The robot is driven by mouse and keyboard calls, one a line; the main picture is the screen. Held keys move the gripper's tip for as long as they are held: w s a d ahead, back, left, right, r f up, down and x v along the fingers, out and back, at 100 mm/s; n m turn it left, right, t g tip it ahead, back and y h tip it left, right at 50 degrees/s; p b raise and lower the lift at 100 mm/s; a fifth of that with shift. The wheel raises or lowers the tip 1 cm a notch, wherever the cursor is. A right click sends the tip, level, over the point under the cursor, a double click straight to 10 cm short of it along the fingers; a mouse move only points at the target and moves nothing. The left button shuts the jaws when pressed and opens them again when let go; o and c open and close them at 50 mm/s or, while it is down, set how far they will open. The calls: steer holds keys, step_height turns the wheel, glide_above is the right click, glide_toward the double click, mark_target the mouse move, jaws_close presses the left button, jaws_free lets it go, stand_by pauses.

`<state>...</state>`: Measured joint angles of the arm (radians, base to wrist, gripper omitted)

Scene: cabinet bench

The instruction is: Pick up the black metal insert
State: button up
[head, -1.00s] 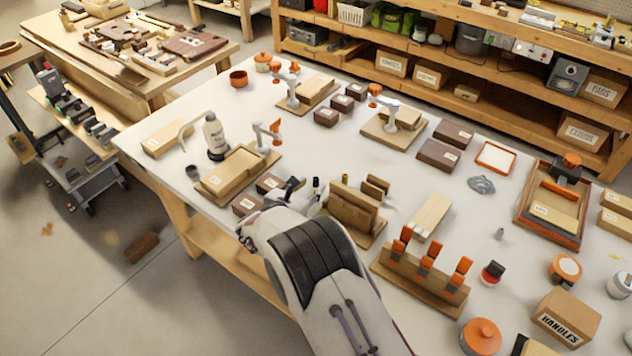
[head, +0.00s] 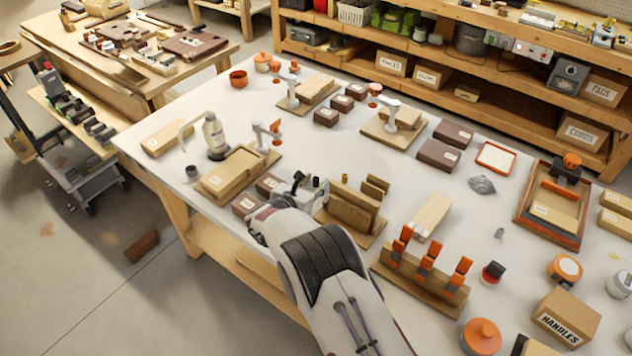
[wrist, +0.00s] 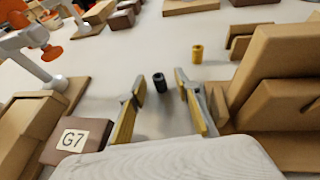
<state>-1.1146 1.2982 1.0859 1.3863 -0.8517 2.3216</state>
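The black metal insert (wrist: 159,84) is a small dark cylinder standing upright on the white bench in the wrist view. My gripper (wrist: 159,78) is open, with one finger to each side of the insert in that view. The insert appears between the fingertips, and no contact shows. In the head view my gripper (head: 308,184) is low over the bench, left of a wooden block stand. There the insert is hard to make out beside the fingers.
A brass-coloured insert (wrist: 196,53) stands just beyond the right fingertip. A wooden stand with tilted blocks (wrist: 272,80) is close on the right. A brown box marked G7 (wrist: 76,140) is close on the left. Bare bench lies ahead.

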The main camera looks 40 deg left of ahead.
jaws_close()
steer(key=shift+r, duration=0.15)
step_height(320, 180, up, 10)
stand_by(0.9)
